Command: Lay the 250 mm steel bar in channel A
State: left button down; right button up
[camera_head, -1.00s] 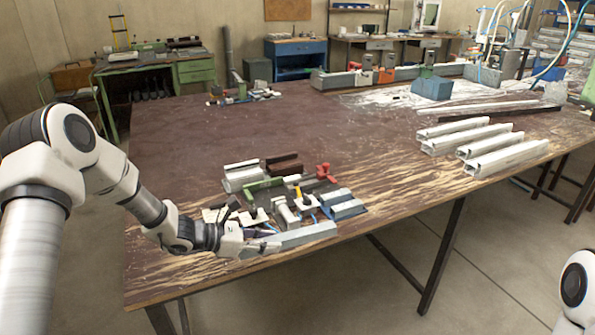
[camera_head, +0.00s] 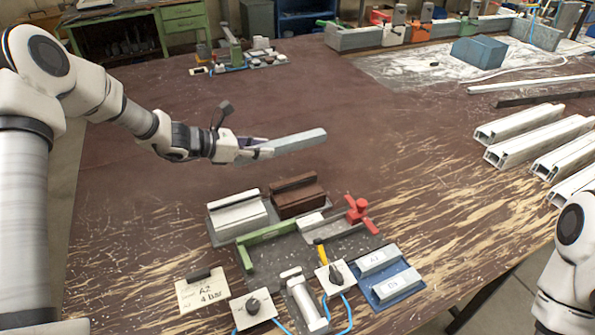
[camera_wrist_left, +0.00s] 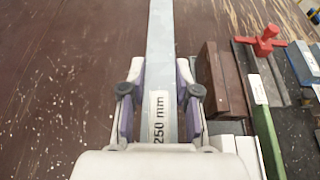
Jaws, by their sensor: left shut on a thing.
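My left gripper (camera_head: 258,153) is shut on the grey 250 mm steel bar (camera_head: 298,141), which sticks out to the right above the table, behind the clamp fixture. In the left wrist view the gripper (camera_wrist_left: 160,88) grips the bar (camera_wrist_left: 161,40) from both sides, and its "250 mm" label shows between the fingers. I cannot tell which part is channel A. A blue holder (camera_head: 408,298) carries two grey pieces with small labels I cannot read surely. My right gripper is out of view.
A white block (camera_head: 238,215) and a brown block (camera_head: 298,195) stand beside a green clamp (camera_head: 278,231) and red handle (camera_head: 361,212). A card (camera_head: 203,292), knobs and blue hoses lie in front. White profiles (camera_head: 540,138) lie at right. The table's left is clear.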

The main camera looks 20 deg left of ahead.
pick_arm(q)
send_over(265, 185)
jog(key=f, duration=0.4)
jog(key=shift+s, duration=0.2)
jog(key=f, duration=0.5)
jog(key=shift+w+a+f+p, duration=0.1)
jog(key=shift+w+f+p, duration=0.05)
jog(key=shift+w+p, duration=0.15)
jog(key=shift+s, duration=0.2)
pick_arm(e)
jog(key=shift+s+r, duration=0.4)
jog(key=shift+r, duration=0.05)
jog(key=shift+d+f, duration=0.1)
pick_arm(q)
jog(key=c, duration=0.8)
grip_release()
jog(key=shift+c, duration=0.2)
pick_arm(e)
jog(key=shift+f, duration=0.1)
